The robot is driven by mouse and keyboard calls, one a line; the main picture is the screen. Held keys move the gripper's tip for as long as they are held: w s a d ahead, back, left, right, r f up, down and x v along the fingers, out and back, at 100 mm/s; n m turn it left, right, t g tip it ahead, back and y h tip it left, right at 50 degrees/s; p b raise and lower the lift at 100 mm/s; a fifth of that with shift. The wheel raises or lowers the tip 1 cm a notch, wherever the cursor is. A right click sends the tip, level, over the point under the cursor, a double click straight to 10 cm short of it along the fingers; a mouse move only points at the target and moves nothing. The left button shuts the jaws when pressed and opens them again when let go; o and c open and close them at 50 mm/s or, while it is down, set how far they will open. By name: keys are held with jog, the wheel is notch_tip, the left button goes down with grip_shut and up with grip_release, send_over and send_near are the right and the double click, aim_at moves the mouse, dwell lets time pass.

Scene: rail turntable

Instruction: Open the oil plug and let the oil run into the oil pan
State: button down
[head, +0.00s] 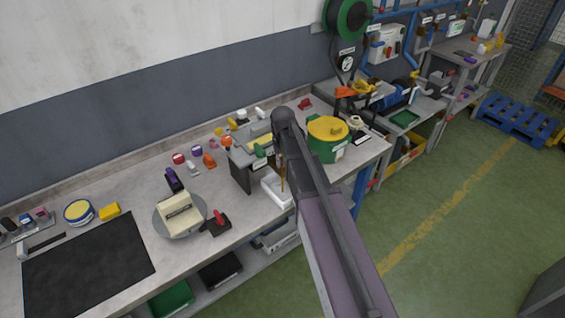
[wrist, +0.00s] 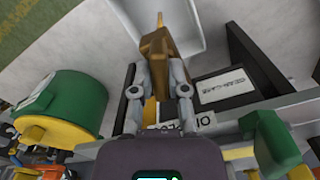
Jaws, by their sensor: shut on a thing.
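The white oil pan (head: 277,190) sits at the bench's front edge, below a dark grey unit (head: 243,172). It also shows at the top of the wrist view (wrist: 188,22). My gripper (wrist: 158,92) is shut in front of the unit, its two grey fingers on either side of a small thing. That thing is mostly hidden and appears to be the oil plug.
A green drum with a yellow lid (head: 327,128) stands right of the unit. A green handle (wrist: 275,138) is close beside my gripper. A round grey plate with a cream block (head: 180,213) and a red-handled item (head: 217,222) lie to the left.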

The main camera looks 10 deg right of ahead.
jog(key=shift+n, duration=1.2)
jog(key=c, duration=0.6)
grip_release()
jog(key=shift+c, duration=0.2)
jog(key=shift+m, duration=0.3)
